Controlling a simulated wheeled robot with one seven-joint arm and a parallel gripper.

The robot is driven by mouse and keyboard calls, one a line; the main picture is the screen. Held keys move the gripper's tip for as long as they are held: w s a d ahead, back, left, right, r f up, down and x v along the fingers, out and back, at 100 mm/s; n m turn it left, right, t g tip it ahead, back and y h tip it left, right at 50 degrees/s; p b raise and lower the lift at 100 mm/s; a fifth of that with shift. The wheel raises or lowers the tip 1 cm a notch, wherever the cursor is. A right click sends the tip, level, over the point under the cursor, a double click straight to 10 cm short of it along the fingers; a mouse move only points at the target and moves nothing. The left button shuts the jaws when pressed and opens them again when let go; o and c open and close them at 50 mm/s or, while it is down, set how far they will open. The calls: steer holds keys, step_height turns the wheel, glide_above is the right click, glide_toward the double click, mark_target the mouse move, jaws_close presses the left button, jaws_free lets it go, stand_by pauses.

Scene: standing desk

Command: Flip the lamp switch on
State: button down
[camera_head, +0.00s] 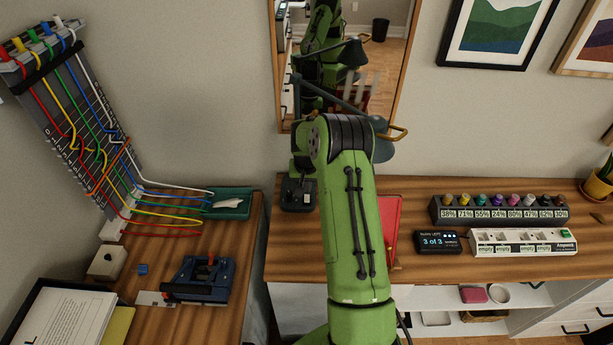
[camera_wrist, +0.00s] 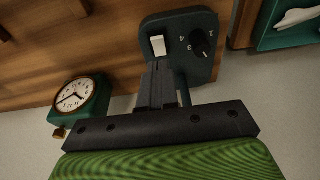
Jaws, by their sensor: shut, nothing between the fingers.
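The lamp base (camera_wrist: 207,68) is a dark grey block on the wooden desk. In the wrist view it carries a white rocker switch (camera_wrist: 158,45) and a black numbered knob (camera_wrist: 198,42). My gripper (camera_wrist: 157,68) is shut and empty, its fingertips just below the switch in the picture. I cannot tell whether they touch it. In the head view the lamp base (camera_head: 298,195) stands left of my green arm, and the grey lamp shade (camera_head: 384,150) shows behind the arm. I cannot tell the switch's position.
A teal clock (camera_wrist: 82,99) stands left of my gripper in the wrist view. A teal tray (camera_head: 229,203) lies on the left desk. A mirror (camera_head: 391,75) hangs behind the lamp. A red folder (camera_head: 390,222) and a power strip (camera_head: 522,242) lie to the right.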

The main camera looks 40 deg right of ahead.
mark_target(307, 202)
steer(key=f, duration=0.4)
steer(key=shift+s+a, duration=0.2)
steer(key=shift+f, duration=0.1)
steer(key=shift+s+a+f+b, duration=0.15)
steer(key=shift+s+f+b, duration=0.1)
steer(key=shift+f+b, duration=0.5)
steer(key=shift+r, duration=0.4)
steer(key=shift+w+d+r, duration=0.2)
steer(key=shift+w+d, duration=0.2)
steer(key=shift+w, duration=0.25)
steer(key=shift+r, duration=0.2)
